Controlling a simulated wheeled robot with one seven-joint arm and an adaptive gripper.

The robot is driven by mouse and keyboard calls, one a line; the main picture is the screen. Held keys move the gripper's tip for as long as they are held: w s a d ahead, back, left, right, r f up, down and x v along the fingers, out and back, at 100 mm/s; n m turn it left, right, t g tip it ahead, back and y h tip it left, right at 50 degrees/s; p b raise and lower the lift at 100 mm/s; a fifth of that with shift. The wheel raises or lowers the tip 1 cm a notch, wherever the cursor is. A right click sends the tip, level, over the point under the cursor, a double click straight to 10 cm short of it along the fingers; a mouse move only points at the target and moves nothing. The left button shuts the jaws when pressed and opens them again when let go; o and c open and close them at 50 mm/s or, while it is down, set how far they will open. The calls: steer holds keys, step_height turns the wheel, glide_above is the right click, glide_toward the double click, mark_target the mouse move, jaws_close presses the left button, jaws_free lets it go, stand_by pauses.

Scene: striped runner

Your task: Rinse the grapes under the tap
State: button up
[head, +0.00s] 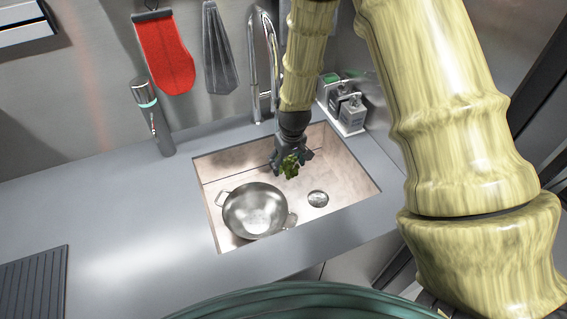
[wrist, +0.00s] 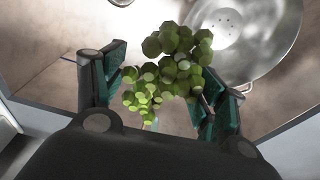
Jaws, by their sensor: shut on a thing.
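My gripper (head: 291,158) is over the sink (head: 350,185), and it is shut on a bunch of green grapes (head: 289,167). In the wrist view the grapes (wrist: 172,65) hang between the two dark teal-padded fingers, with part of the bunch beyond the fingertips. The chrome tap (head: 254,70) stands behind the sink, and its curved spout is to the left of my arm. My arm hides some of the tap area. I cannot tell whether water is running.
A metal colander or pan (head: 256,211) with handles sits in the left of the sink, near a drain (head: 318,199). Soap bottles (head: 348,108) stand behind right. A grey dispenser (head: 154,120) stands left of the sink. The left counter (head: 110,215) is largely clear.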

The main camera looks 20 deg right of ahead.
steer(key=shift+w+a, duration=0.15)
steer(key=shift+a, duration=0.05)
steer(key=shift+w+a, duration=0.2)
steer(key=shift+a, duration=0.1)
steer(key=shift+s+d, duration=0.15)
steer(key=shift+d, duration=0.05)
stand_by(0.5)
steer(key=shift+s+d, duration=0.15)
steer(key=shift+d, duration=0.15)
steer(key=shift+a, duration=0.25)
steer(key=shift+w+a, duration=0.3)
steer(key=shift+s+p, duration=0.1)
steer(key=shift+p, duration=0.2)
steer(key=s+a, duration=0.4)
steer(key=s, duration=0.2)
steer(key=shift+s+a+p, duration=0.2)
steer(key=shift+p, duration=0.15)
stand_by(0.6)
